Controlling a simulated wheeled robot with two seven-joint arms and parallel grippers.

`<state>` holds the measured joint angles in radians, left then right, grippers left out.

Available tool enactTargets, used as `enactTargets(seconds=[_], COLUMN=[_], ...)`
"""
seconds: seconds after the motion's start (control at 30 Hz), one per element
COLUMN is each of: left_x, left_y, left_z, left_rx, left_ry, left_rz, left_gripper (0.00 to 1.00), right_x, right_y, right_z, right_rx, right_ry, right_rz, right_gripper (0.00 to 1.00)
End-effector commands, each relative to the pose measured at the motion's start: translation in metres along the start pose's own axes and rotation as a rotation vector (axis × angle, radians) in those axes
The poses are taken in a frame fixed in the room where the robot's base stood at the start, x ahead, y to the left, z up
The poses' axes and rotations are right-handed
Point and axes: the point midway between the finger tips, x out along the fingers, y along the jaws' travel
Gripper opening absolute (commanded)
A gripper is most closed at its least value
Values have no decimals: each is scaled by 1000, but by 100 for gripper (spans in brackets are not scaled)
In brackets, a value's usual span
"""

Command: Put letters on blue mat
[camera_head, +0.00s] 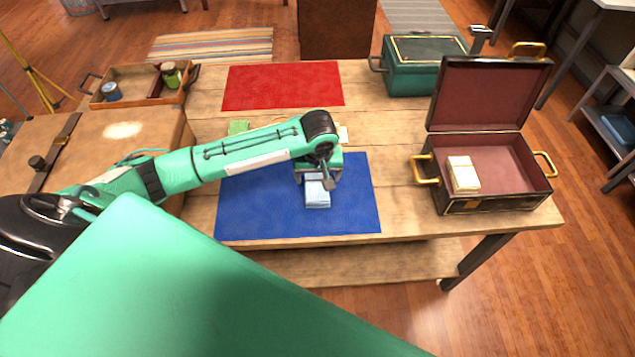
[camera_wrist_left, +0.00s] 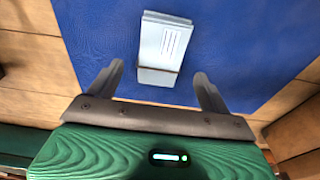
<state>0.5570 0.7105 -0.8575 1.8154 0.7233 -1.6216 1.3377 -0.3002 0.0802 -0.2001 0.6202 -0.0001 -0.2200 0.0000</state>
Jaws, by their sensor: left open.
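A pale blue bundle of letters (camera_head: 317,194) lies on the blue mat (camera_head: 262,215). In the left wrist view the bundle (camera_wrist_left: 162,45) lies flat on the mat (camera_wrist_left: 235,45), with a band across it. My left gripper (camera_head: 316,182) is over the mat at the bundle's far end. Its fingers (camera_wrist_left: 158,75) are open, one to each side of the bundle's near end, and apart from it. A cream bundle of letters (camera_head: 463,174) sits inside the open case (camera_head: 490,203) at the right. My right gripper is not in view.
A red mat (camera_head: 283,85) lies behind the blue one. A green item (camera_head: 238,128) and a pale item (camera_head: 343,134) show beside my arm, partly hidden. A closed green box (camera_head: 424,70) stands at the back right, a wooden tray (camera_head: 135,87) with jars at the left.

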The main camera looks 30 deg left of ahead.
Motion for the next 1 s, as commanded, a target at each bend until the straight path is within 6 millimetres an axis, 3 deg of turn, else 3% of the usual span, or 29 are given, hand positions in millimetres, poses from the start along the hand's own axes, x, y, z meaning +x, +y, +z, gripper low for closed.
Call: enactTargets(seconds=[0.2,0.4,1.0], left_x=[-44,-64,-67], left_y=[0,0,0], left_z=[-1,0,1], left_rx=[0,0,2], left_ry=[3,1,-1], left_rz=[2,1,1], left_gripper=[81,81,81], right_x=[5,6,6], right_y=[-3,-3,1], right_z=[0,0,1], right_rx=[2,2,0], right_ry=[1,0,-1], right_rz=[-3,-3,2], right_gripper=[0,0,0])
